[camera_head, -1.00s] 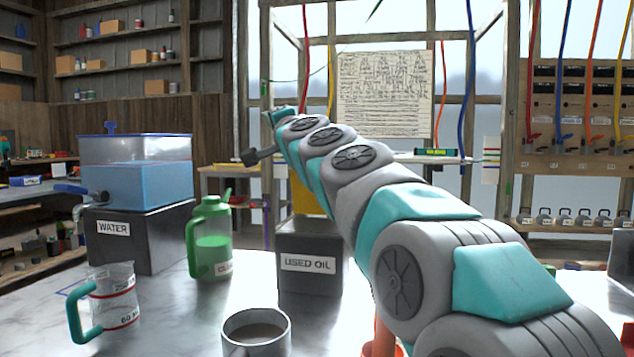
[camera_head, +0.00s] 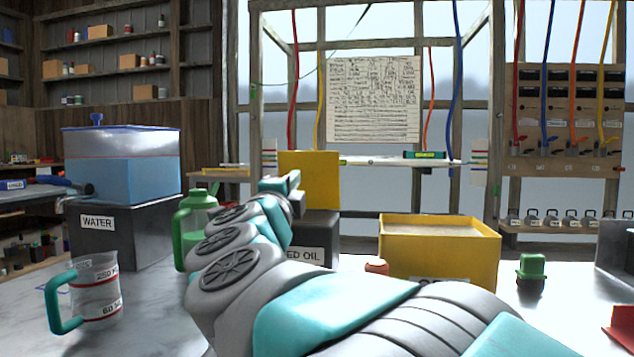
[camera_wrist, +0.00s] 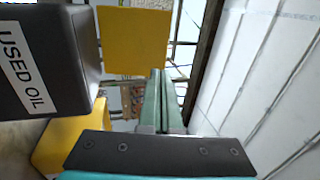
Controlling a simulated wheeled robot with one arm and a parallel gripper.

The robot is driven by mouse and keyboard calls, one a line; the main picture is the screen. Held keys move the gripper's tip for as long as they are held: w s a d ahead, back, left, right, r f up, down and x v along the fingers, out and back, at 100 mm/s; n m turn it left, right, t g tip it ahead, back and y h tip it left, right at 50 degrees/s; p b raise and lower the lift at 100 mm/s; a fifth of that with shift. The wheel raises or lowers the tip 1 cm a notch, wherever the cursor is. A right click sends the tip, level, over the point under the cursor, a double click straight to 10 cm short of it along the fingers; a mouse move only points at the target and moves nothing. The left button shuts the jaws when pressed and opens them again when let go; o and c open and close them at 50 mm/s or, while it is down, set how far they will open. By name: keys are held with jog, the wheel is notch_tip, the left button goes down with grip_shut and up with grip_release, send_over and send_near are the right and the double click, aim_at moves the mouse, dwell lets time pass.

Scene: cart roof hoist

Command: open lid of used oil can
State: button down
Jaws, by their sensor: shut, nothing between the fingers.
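The used oil can (camera_head: 322,232) is a dark box with a white label, partly hidden behind my arm in the head view. Its yellow lid (camera_head: 312,180) stands upright at the can's back edge, raised off the top. In the wrist view the can (camera_wrist: 75,85) is at the upper left and the lid (camera_wrist: 135,40) at the top. My gripper (camera_head: 292,182) is in front of the lid in the head view. In the wrist view its green fingers (camera_wrist: 162,98) are shut together and empty, with the lid beyond their tips. Whether they touch the lid is unclear.
A yellow bin (camera_head: 440,245) stands right of the can, with a small red object (camera_head: 377,266) between them. A green jug (camera_head: 197,225) and a measuring jug (camera_head: 95,290) are at left, near the WATER box (camera_head: 125,235). A green-capped item (camera_head: 531,270) is at right.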

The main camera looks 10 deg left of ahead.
aim_at(309, 159)
jog(key=x, duration=1.1)
jog(key=shift+w+f+p, duration=0.15)
jog(key=shift+w+p, duration=0.05)
jog(key=shift+p, duration=0.1)
